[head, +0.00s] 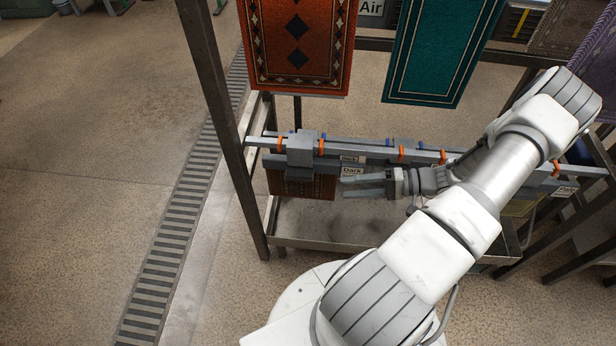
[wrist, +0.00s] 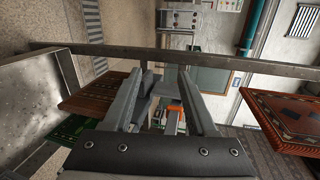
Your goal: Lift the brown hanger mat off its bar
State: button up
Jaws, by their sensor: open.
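The brown hanger mat (head: 302,187) hangs low at the left part of the rack in the head view, under a grey block-like hanger (head: 301,151) on the bar (head: 350,148). Its upper part is hidden by the hanger. My gripper (head: 345,186) is right of the mat, pointing left towards it, with the fingers apart and nothing between them. In the wrist view, a brown patterned mat (wrist: 98,92) shows left of my gripper (wrist: 163,82). A grey block lies ahead of the fingertips, partly hidden by them.
An orange-red rug (head: 297,45) and a teal rug (head: 443,50) hang above. Orange clips (head: 402,153) sit along the bar, with a "Dark" label (head: 352,170) near my gripper. A metal tray (head: 330,225) lies below. A dark rack post (head: 225,130) stands left; floor beyond is clear.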

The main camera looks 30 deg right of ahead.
jog(key=d+f+m+t+h+b, duration=0.2)
jog(key=d+f+m+t, duration=0.15)
jog(key=f+t, duration=0.3)
jog(key=b, duration=0.1)
send_near(305, 175)
jog(key=w+a+f, duration=0.1)
jog(key=w+a, duration=0.2)
jog(key=w, duration=0.1)
jog(key=shift+n+g, duration=0.25)
jog(key=shift+g, duration=0.1)
jog(key=shift+r+b+x, duration=0.15)
jog(key=shift+b+x, duration=0.3)
jog(key=shift+x, duration=0.85)
jog(key=shift+r+b+x, duration=0.1)
jog(key=shift+b+x, duration=0.3)
jog(key=shift+x, duration=0.85)
grip_shut()
